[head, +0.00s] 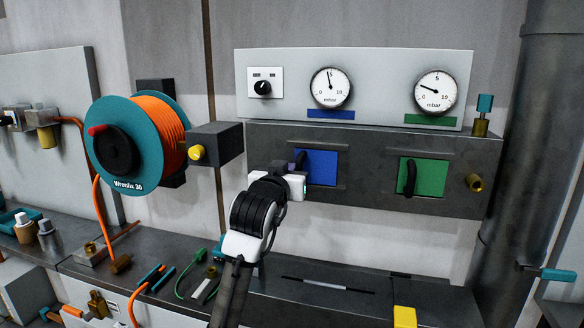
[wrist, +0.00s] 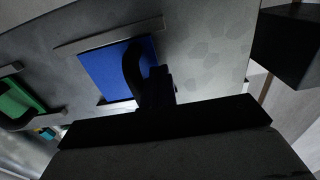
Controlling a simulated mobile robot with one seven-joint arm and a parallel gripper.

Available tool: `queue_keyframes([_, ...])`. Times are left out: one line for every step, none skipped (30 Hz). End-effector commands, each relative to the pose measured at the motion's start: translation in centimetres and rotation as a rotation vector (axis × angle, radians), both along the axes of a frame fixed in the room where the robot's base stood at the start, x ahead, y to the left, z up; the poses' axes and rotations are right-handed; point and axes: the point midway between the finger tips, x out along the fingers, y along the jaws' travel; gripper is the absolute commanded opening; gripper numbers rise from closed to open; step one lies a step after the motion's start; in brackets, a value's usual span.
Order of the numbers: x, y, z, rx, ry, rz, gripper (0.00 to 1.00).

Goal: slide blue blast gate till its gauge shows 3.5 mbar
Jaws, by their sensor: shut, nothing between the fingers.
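The blue blast gate (head: 320,168) is a blue plate in a slot of the dark panel, with a dark curved handle on its left side. Its gauge (head: 330,88), above the blue label (head: 331,114), has its needle just left of the 5 mark. My gripper (head: 300,166) is shut and empty at the handle. In the wrist view the blue gate (wrist: 103,72) and handle (wrist: 132,70) show, with my dark fingers (wrist: 160,86) right beside the handle. I cannot tell whether they touch it.
A green gate (head: 431,177) with its own handle and gauge (head: 436,92) sits to the right. A hose reel (head: 135,145) and a dark box (head: 215,146) stand to the left. Below, a bench (head: 330,295) carries loose tools and cables. A thick pipe (head: 535,150) stands at right.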

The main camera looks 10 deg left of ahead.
Motion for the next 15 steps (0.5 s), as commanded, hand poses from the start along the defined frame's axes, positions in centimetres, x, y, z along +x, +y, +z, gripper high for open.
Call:
queue_keyframes([0.01, -0.14, -0.02, 0.000, 0.000, -0.001, 0.00])
queue_keyframes([0.00, -0.18, -0.02, 0.000, 0.000, -0.001, 0.00])
queue_keyframes([0.01, -0.23, -0.02, 0.000, 0.000, -0.001, 0.00])
queue_keyframes([0.01, -0.26, -0.02, 0.000, 0.000, -0.001, 0.00])
queue_keyframes([0.01, -0.30, -0.02, 0.000, 0.000, -0.001, 0.00])
queue_keyframes([0.01, -0.35, -0.03, 0.000, 0.001, -0.001, 0.00])
queue_keyframes([0.01, -0.39, -0.03, 0.000, 0.001, -0.002, 0.00])
queue_keyframes([0.01, -0.43, -0.03, 0.000, 0.001, -0.002, 0.00])
queue_keyframes([0.00, -0.48, -0.03, 0.000, 0.001, -0.002, 0.00])
queue_keyframes([0.00, -0.52, -0.04, 0.000, 0.001, -0.002, 0.00])
queue_keyframes([0.00, -0.56, -0.04, 0.000, 0.001, -0.002, 0.00])
queue_keyframes([0.01, -0.61, -0.04, 0.000, 0.001, -0.002, 0.00])
queue_keyframes([0.01, -0.65, -0.04, 0.000, 0.001, -0.002, 0.00])
queue_keyframes([0.01, -0.69, -0.04, 0.000, 0.001, -0.002, 0.00])
queue_keyframes([0.01, -0.74, -0.04, 0.000, 0.001, -0.002, 0.00])
